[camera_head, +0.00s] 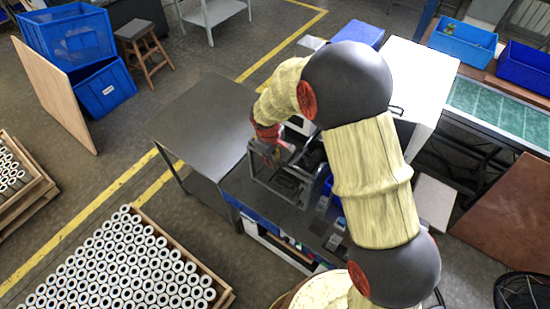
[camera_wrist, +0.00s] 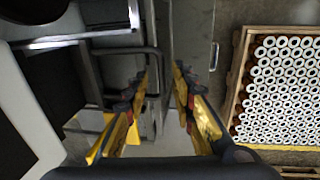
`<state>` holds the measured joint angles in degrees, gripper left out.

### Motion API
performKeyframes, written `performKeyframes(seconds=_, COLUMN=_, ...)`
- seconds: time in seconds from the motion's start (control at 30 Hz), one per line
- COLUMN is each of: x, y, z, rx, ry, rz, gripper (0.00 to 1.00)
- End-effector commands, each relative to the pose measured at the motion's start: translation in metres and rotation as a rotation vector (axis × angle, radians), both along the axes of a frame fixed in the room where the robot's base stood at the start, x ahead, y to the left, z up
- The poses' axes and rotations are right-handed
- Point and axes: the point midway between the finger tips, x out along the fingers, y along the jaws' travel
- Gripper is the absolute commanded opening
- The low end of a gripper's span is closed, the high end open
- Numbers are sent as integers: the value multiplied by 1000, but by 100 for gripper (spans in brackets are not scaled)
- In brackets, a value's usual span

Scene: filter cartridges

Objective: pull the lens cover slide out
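My gripper (camera_wrist: 166,66) reaches down with its two dark, yellow-padded fingers apart, and I see nothing held between them. In the head view my gripper (camera_head: 278,146) is over a grey metal machine frame (camera_head: 290,185) on the dark workbench, partly hidden by my arm. In the wrist view a dark bent bar (camera_wrist: 125,50), like a handle, lies just left of the fingertips. I cannot tell whether it touches the left finger. I cannot pick out the lens cover slide for certain; my arm and fingers cover part of the machine.
A grey side table (camera_head: 205,110) stands left of the machine. A crate of white-ringed filter cartridges (camera_wrist: 240,60) is on the floor to the right in the wrist view. A white cabinet (camera_head: 425,65) stands behind my arm. Open floor lies left of the side table.

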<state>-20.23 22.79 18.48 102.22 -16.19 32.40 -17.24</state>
Motion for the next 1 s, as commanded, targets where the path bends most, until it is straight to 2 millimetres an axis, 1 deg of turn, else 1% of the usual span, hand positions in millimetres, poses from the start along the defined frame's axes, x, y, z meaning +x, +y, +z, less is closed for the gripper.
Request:
performKeyframes(seconds=0.1, x=0, y=0, z=0, rx=0, ry=0, rz=0, gripper=25)
performKeyframes(seconds=0.53, x=0, y=0, z=0, rx=0, ry=0, rz=0, gripper=1)
performKeyframes(seconds=1.0, x=-1, y=0, z=0, rx=0, ry=1, rz=0, gripper=0)
